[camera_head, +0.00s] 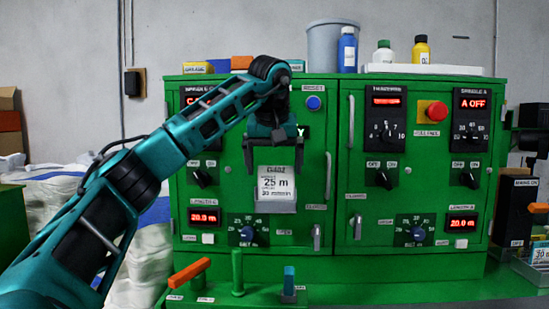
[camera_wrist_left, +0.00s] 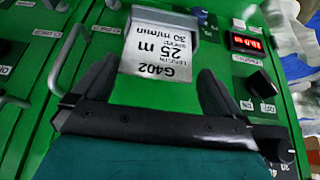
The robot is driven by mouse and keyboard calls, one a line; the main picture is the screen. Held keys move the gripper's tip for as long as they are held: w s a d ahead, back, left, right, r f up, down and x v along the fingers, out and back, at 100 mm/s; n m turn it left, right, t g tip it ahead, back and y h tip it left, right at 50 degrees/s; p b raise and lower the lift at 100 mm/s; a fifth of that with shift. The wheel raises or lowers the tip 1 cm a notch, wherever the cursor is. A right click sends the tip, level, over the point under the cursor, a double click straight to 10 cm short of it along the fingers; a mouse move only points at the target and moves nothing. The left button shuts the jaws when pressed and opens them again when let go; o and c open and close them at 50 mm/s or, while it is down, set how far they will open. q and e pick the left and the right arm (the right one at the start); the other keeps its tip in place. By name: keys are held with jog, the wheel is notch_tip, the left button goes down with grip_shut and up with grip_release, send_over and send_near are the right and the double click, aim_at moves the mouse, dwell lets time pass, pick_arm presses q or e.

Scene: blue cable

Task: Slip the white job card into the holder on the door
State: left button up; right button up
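The white job card (camera_head: 277,184) stands upright at the green door (camera_head: 315,230), reading "25 m" and "30 m/min". Its lower edge is at the grey holder (camera_head: 277,208), whose lip seems to cover it. In the left wrist view the card (camera_wrist_left: 160,52) appears upside down, with the holder (camera_wrist_left: 166,14) beyond it. My left gripper (camera_head: 274,170) is at the card's top end, fingers wide apart on either side. In the left wrist view the open fingers (camera_wrist_left: 153,78) have nothing between them that they touch. My right gripper is not in view.
A silver door handle (camera_head: 328,176) stands just right of the card, and a blue button (camera_head: 313,103) above it. Knobs and red displays cover the green cabinet. Orange (camera_head: 189,272), green and blue levers stand in front below. Bottles stand on top.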

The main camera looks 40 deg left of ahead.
pick_arm(q)
jog(key=shift+s+d+r, duration=0.2)
jog(key=shift+d+r, duration=0.1)
jog(key=shift+r, duration=0.15)
jog(key=p+v, duration=0.3)
jog(key=v, duration=0.9)
